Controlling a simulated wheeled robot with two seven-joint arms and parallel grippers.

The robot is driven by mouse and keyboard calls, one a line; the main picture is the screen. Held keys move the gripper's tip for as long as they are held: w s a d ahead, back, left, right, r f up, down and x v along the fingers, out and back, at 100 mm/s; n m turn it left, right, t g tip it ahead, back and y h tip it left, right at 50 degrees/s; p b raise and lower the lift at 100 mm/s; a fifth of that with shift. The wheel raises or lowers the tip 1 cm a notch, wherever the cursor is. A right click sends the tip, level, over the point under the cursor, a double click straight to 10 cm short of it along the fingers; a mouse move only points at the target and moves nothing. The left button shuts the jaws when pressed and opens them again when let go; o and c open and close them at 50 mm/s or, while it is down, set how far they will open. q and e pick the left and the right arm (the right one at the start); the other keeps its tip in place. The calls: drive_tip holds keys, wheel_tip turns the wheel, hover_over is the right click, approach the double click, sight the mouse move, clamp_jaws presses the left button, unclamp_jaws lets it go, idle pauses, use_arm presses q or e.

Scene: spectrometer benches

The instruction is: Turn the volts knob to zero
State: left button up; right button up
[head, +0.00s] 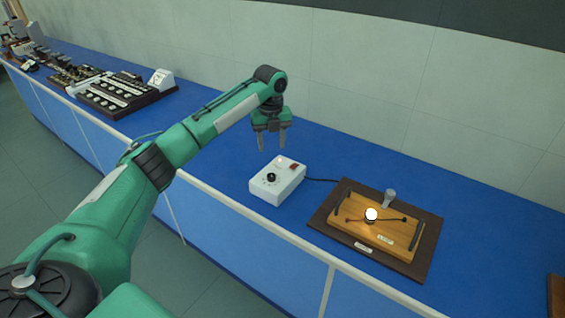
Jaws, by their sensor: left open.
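The volts knob (271,177) is a small black dial on the sloping top of a white power box (284,186) on the blue bench. A red switch (294,167) and a small light spot sit near it on the box. The knob's pointer is too small to read. My left gripper (273,143) hangs above and behind the box, fingers pointing down. It is open and empty, apart from the knob. My right gripper is not in view.
A wooden board (376,226) with a glowing bulb (371,215) stands right of the box, joined by a black cable (322,180). Switch panels (116,94) and a white meter (162,79) stand at the far left. The blue bench between is clear.

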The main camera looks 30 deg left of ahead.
use_arm(q)
drive_tip(key=p, duration=0.2)
hover_over(271, 175)
wheel_tip(271, 175, down, 7)
drive_tip(key=shift+f, duration=0.1)
wheel_tip(271, 175, down, 4)
drive_tip(key=shift+r+p, duration=0.1)
drive_tip(key=shift+p, duration=0.4)
drive_tip(key=shift+f, duration=0.75)
drive_tip(key=c, duration=0.9)
drive_tip(key=shift+c, duration=0.5)
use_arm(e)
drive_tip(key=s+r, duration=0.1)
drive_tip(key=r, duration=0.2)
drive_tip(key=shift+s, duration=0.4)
